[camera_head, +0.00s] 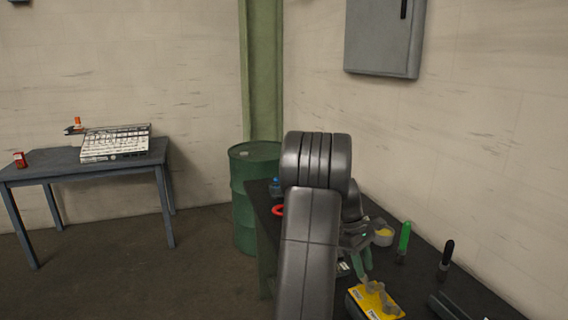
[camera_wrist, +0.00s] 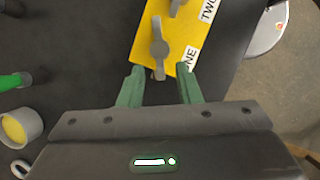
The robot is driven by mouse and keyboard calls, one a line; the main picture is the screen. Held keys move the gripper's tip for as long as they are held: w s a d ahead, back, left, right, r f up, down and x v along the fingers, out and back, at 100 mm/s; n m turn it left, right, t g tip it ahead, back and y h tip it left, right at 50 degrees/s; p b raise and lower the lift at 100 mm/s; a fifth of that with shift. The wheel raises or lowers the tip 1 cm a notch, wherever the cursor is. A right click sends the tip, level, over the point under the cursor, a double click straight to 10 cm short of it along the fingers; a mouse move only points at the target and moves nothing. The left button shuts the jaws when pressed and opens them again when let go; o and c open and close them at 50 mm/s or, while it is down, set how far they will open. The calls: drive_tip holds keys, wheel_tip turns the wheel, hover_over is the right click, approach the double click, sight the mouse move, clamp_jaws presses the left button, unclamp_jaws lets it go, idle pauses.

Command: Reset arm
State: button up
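My gripper (camera_wrist: 160,88) shows in the wrist view with two green fingers spread apart. Nothing is held between them. A yellow board (camera_wrist: 183,40) with grey knobs and white labels lies on the dark table just beyond the fingertips. One grey knob (camera_wrist: 159,48) stands in line with the gap between the fingers, apart from them. In the head view my arm reaches over the dark table, and the gripper (camera_head: 362,268) is partly hidden behind it. The yellow board (camera_head: 377,300) is below and right of the gripper there.
On the dark table (camera_head: 440,275) stand a green-topped tool (camera_head: 405,236), a black-topped tool (camera_head: 447,255), a cup with yellow contents (camera_head: 382,236) and a red ring (camera_head: 278,210). A green barrel (camera_head: 243,205) stands behind. A blue-grey table (camera_head: 60,170) is far left, with open floor between.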

sight(367, 280)
drive_tip(key=x, duration=0.3)
drive_tip(key=shift+s+d+f, duration=0.1)
drive_tip(key=shift+f, duration=0.15)
drive_tip(key=shift+f+n+t+b, duration=0.25)
drive_tip(key=shift+n+t+b, duration=0.05)
drive_tip(key=shift+n, duration=0.2)
drive_tip(key=shift+s+a+r+n+h+b, duration=0.1)
drive_tip(key=shift+s+a+n+h+b, duration=0.15)
drive_tip(key=shift+n+b, duration=0.45)
drive_tip(key=shift+n+t, duration=0.4)
drive_tip(key=shift+n, duration=0.3)
drive_tip(key=shift+r+n+h, duration=0.1)
drive_tip(key=shift+n+h, duration=0.15)
drive_tip(key=shift+n, duration=0.05)
drive_tip(key=shift+r, duration=0.1)
